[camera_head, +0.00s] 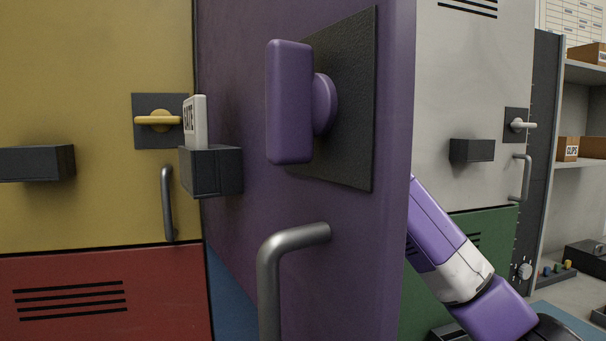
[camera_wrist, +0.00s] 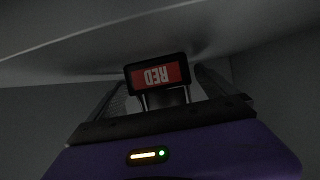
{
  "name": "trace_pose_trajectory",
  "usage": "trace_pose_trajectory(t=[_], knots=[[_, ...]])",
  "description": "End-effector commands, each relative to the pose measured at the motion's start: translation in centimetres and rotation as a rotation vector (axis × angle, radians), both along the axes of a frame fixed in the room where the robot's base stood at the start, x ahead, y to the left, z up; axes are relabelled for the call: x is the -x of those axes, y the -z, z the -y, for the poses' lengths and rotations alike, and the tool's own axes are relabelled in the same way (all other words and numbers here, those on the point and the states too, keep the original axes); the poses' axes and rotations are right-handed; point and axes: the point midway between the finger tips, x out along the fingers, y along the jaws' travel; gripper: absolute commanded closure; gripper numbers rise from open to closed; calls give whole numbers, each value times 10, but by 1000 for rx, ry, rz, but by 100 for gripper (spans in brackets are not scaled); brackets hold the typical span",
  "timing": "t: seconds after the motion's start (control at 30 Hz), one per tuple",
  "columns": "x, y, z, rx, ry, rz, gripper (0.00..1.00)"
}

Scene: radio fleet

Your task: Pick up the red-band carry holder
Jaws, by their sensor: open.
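The red-band carry holder shows in the wrist view as a dark-framed tag (camera_wrist: 157,76) with a red band and the word RED upside down. Thin light posts show below the tag; the rest of the holder is dark or hidden. My gripper (camera_wrist: 160,92) is open, with one dark finger on each side of the tag. I cannot tell whether either finger touches the holder. In the head view my purple and white arm shows at the lower right, and its end is hidden behind the purple door.
A purple door (camera_head: 235,75) with a large knob (camera_head: 290,102) and a grey bar handle (camera_head: 290,240) stands close in front. Yellow (camera_head: 80,80) and red (camera_head: 160,290) locker fronts are left; a grey-white front (camera_head: 470,80) and shelves (camera_head: 585,165) are right. Pale surfaces enclose the gripper.

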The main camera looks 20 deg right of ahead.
Motion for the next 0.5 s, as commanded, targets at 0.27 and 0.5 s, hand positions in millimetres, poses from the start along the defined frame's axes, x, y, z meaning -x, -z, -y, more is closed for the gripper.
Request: trace_pose_trajectory(t=[0.27,0.5], knots=[[-15,6,-1,0,-1,1,5],[-15,6,-1,0,-1,1,26]])
